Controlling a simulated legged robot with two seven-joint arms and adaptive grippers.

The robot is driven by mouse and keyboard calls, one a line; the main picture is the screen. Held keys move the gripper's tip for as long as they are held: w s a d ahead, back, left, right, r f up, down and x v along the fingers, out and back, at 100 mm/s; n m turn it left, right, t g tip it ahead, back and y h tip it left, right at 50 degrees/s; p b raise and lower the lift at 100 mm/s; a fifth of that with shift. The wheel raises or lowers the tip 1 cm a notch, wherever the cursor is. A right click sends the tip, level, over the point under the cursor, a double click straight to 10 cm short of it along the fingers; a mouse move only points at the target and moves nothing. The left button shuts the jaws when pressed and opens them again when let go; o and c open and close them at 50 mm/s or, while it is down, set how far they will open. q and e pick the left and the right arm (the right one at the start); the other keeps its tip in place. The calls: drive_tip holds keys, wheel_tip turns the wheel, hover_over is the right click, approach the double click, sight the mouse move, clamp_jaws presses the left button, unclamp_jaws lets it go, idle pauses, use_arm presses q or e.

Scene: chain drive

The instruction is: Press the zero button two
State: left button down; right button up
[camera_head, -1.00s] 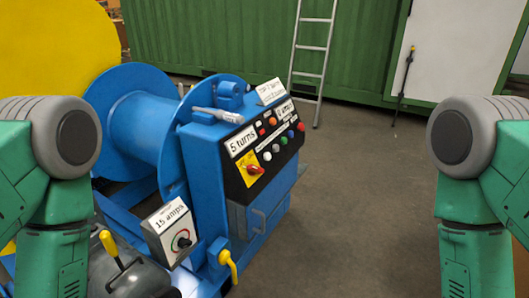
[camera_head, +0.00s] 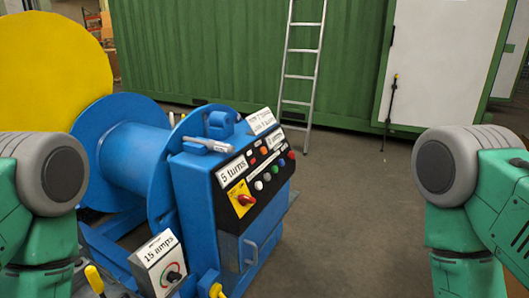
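The blue winch machine (camera_head: 195,190) stands left of centre in the head view. Its sloping black control panel (camera_head: 250,208) carries several round buttons in a row, among them a white one (camera_head: 259,185), a green one (camera_head: 275,170) and a blue one (camera_head: 283,162). A red rotary switch (camera_head: 245,199) sits on a yellow plate at the near end. Labels read "5 turns" (camera_head: 232,170) and "15 amps" (camera_head: 158,246). The lettering by the buttons is too small to read, so I cannot tell which is the zero button. My arms show at both sides; neither gripper is in view.
A large yellow disc (camera_head: 50,70) stands behind the blue drum (camera_head: 140,160). A ladder (camera_head: 301,65) leans against a green container (camera_head: 210,55) at the back. A yellow-handled lever (camera_head: 95,279) is at lower left. The floor (camera_head: 345,210) right of the machine is clear.

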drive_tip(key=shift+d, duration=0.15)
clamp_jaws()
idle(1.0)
